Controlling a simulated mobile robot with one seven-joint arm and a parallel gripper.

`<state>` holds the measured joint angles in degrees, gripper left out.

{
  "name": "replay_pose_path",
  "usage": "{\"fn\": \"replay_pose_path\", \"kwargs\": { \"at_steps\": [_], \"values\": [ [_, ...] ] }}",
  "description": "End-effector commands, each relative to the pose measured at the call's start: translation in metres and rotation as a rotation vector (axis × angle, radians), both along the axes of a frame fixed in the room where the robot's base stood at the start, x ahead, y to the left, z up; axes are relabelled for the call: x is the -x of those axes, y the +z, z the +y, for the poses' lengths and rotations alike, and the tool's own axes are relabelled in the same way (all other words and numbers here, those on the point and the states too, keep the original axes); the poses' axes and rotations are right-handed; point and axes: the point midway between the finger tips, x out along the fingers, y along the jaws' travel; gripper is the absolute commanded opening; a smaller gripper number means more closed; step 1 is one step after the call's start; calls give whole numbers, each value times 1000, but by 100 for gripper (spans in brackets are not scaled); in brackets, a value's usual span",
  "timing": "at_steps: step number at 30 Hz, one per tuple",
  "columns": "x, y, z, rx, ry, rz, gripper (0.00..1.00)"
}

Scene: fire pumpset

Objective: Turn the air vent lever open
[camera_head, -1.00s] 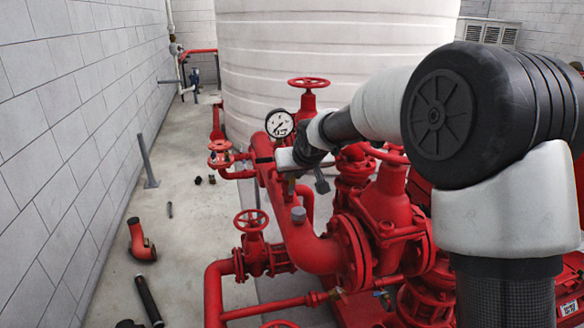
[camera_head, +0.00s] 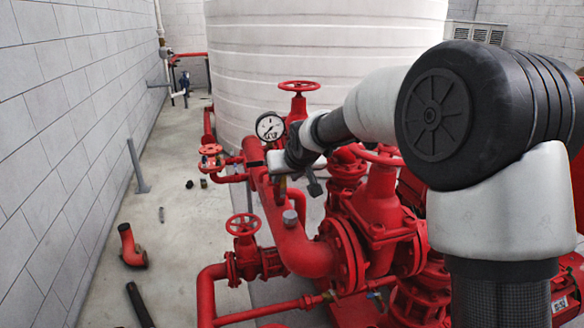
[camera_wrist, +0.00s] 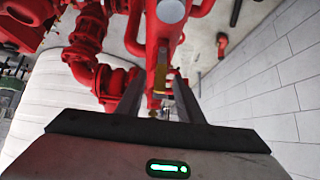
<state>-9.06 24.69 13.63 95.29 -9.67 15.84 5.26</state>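My gripper (camera_wrist: 160,98) shows in the wrist view with its two dark fingers apart, on either side of a red pipe. A small yellow and brass fitting (camera_wrist: 160,79), perhaps the air vent lever, shows between the fingers. I cannot tell whether they touch it or which way the lever lies. In the head view my gripper hangs over the red pipe just below the pressure gauge (camera_head: 270,126).
Red handwheels (camera_head: 243,225) and flanged pump piping (camera_head: 375,205) stand close around the arm. A large white tank (camera_head: 320,60) is behind, and a block wall (camera_head: 60,130) is at the left. A loose red elbow (camera_head: 131,248) lies on the otherwise fairly open floor.

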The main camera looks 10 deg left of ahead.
Motion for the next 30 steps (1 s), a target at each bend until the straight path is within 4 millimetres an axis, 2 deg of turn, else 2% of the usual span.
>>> {"fn": "replay_pose_path", "kwargs": {
  "at_steps": [18,24,30],
  "values": [
    [89,98,-39,0,-4,-3,34],
    [104,114,-46,0,-2,-1,34],
    [108,117,-47,0,-1,0,34]
  ]
}}
